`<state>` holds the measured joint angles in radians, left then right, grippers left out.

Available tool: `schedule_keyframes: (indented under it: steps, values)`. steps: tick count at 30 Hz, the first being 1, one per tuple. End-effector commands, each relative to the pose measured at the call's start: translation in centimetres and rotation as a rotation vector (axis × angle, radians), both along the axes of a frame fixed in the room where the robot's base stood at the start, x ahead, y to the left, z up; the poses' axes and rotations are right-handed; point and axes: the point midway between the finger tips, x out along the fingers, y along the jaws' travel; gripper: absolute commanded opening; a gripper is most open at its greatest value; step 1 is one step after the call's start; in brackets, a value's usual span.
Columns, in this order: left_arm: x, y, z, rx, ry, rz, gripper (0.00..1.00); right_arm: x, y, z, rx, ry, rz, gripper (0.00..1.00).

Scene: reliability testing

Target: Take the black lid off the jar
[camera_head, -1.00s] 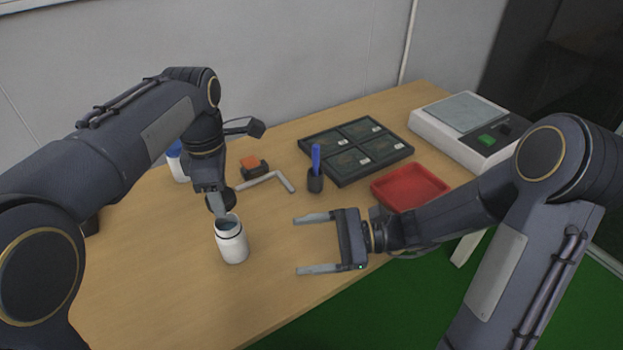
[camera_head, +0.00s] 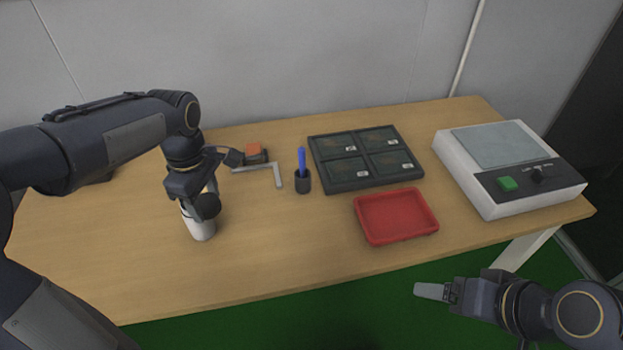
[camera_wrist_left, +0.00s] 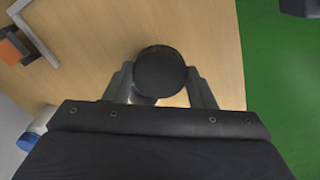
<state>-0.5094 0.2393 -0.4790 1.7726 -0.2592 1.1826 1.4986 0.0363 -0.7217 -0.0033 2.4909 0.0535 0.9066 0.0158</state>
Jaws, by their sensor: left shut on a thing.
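My left gripper (camera_head: 203,200) is shut on the black lid (camera_head: 207,206), a round dark disc that shows tilted toward the head camera. The lid also shows between the two fingers in the left wrist view (camera_wrist_left: 160,72). The white jar (camera_head: 199,229) stands on the table just below the gripper, its mouth hidden by the fingers and lid. I cannot tell how far the lid is from the rim. My right gripper (camera_head: 435,291) is off the table's front edge, seen edge-on, with no object visible in it.
A blue-capped bottle (camera_wrist_left: 30,138) shows in the left wrist view. The front middle is clear.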

Motion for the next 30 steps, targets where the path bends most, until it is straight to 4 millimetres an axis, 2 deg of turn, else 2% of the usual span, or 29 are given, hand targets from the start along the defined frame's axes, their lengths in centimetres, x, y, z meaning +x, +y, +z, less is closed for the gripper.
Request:
schedule_keyframes:
  steps: [4,7,18,24,30]
  values:
    - [-0.1,0.3,-0.1,0.001,0.001,-0.003,0.23,-0.1,-0.3,0.1,-0.028,-0.026,0.004,0.79]
    - [0.9,0.2,-0.6,0.004,0.002,-0.002,0.23,-0.1,-0.3,0.1,-0.028,-0.025,0.005,0.79]
    - [9.4,-1.2,-4.8,0.003,0.004,-0.002,0.23,-0.1,-0.3,0.2,-0.026,-0.024,0.003,0.79]
    - [12.1,-1.6,-8.3,0.002,0.004,-0.002,0.23,-0.1,-0.3,0.1,-0.025,-0.023,0.004,0.79]
    - [13.2,-1.8,-9.5,0.001,0.0,-0.003,0.23,-0.1,-0.3,0.1,-0.025,-0.023,0.004,0.79]
